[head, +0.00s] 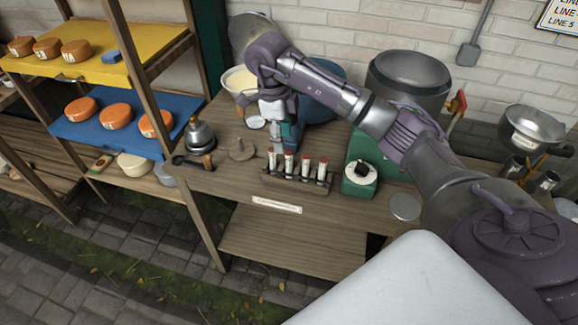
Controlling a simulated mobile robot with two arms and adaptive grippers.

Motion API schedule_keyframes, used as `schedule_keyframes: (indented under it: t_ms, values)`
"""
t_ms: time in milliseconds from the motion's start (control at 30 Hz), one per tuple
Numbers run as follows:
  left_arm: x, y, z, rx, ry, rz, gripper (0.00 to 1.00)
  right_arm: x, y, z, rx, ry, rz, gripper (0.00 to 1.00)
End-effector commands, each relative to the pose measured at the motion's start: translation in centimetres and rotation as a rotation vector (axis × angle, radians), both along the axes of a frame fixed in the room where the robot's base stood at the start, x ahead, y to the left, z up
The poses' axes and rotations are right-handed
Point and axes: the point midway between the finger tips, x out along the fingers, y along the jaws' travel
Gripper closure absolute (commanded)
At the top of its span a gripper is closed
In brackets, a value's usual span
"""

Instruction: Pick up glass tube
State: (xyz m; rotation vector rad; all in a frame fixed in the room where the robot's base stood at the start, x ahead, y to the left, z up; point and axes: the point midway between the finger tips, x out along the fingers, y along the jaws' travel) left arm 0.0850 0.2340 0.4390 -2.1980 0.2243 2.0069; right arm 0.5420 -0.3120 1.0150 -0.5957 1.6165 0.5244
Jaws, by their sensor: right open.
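Several glass tubes with red and white markings stand upright in a dark rack (297,181) on the wooden bench. The leftmost tube (272,161) is nearest my right gripper, and the rightmost tube (322,170) is farthest along the rack. My right gripper (281,130) points down behind the left end of the rack, from an arm that comes in from the right. It is open and appears empty, apart from the tubes. Its fingertips are small and partly blend with the dark things behind. My left gripper is out of view.
A green box with a round white top (360,173) stands right of the rack. A metal weight-like vessel (199,136) and a wooden disc (241,150) stand left. A large metal pot (408,80) is behind my arm. Shelves with orange cheeses (116,116) are at the left.

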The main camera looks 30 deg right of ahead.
Motion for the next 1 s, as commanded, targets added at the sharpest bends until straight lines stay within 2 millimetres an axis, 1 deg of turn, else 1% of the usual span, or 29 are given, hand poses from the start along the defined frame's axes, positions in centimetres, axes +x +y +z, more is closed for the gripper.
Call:
schedule_keyframes:
  t_ms: [33, 133, 267, 367, 500, 600, 733, 900, 933, 1000]
  values:
    - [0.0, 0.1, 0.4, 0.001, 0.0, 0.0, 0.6, -0.2, 0.0, -0.7, 0.001, 0.005, 0.0, 0.48]
    - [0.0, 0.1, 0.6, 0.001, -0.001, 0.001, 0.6, -0.2, -0.1, -1.9, 0.001, 0.002, 0.001, 0.48]
    - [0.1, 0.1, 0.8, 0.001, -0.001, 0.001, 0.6, -0.3, -0.2, -2.6, 0.003, 0.0, 0.001, 0.48]
    - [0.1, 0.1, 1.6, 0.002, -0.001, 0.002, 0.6, -0.6, -0.5, -3.5, 0.002, 0.003, 0.0, 0.48]
    - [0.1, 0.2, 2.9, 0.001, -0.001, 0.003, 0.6, -1.3, -1.0, -5.5, 0.003, 0.005, 0.0, 0.48]
    - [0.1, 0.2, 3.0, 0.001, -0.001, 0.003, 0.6, -1.3, -1.1, -6.9, 0.004, 0.002, 0.0, 0.48]
    - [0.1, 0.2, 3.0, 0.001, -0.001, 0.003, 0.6, -1.2, -1.2, -7.6, 0.002, -0.002, 0.001, 0.48]
    - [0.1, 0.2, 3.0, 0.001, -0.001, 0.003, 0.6, -1.2, -1.2, -7.7, 0.002, -0.002, 0.001, 0.48]
    - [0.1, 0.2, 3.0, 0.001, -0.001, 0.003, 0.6, -1.2, -1.2, -7.7, 0.002, -0.002, 0.001, 0.5]
    - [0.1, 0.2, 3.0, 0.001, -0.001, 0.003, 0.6, -1.2, -1.1, -7.7, 0.002, -0.002, 0.002, 0.61]
